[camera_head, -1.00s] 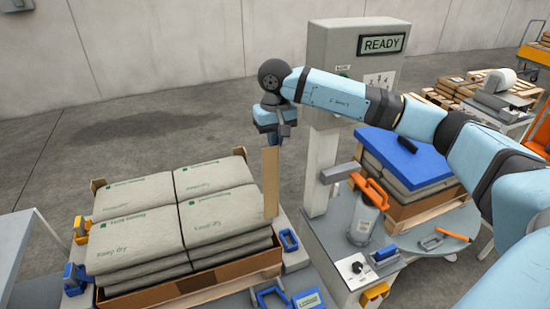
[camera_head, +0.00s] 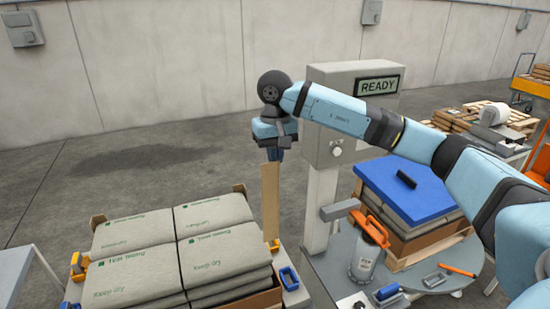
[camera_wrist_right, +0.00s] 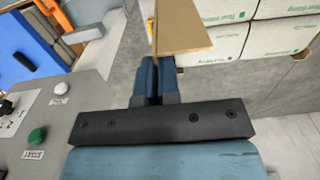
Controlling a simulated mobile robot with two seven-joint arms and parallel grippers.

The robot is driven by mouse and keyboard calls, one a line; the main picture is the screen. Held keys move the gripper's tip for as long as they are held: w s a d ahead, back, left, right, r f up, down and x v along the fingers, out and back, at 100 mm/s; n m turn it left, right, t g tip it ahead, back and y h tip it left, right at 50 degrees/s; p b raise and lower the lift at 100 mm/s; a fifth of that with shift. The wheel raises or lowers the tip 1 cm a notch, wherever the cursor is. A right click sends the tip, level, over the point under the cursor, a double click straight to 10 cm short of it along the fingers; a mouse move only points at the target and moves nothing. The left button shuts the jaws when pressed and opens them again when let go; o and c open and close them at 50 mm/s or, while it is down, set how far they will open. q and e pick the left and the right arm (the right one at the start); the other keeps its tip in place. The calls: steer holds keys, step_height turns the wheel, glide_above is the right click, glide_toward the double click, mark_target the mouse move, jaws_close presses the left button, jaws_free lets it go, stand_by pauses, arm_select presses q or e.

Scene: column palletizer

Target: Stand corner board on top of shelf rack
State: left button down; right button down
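The corner board (camera_head: 270,200) is a tan, upright angled strip. It hangs below my right gripper (camera_head: 274,156), which is shut on its upper end. In the right wrist view the board (camera_wrist_right: 182,28) stands out from the two blue fingers (camera_wrist_right: 156,78), which are closed together on its edge. In the head view the board is beside the right side of the bag stack; whether its lower end touches anything is unclear. No shelf rack can be made out with certainty. My left gripper does not show.
Grey sacks (camera_head: 215,250) lie stacked in a carton at the left. A grey cabinet with a READY display (camera_head: 377,85) stands right of the gripper. A blue-topped sack stack (camera_head: 405,190) and an orange-handled tool (camera_head: 368,228) sit at the right. Open floor lies behind.

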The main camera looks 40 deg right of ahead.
steer(key=shift+r+p, duration=0.45)
steer(key=shift+r, duration=0.7)
steer(key=shift+r+p, duration=1.2)
steer(key=shift+r, duration=1.45)
steer(key=shift+a, duration=0.15)
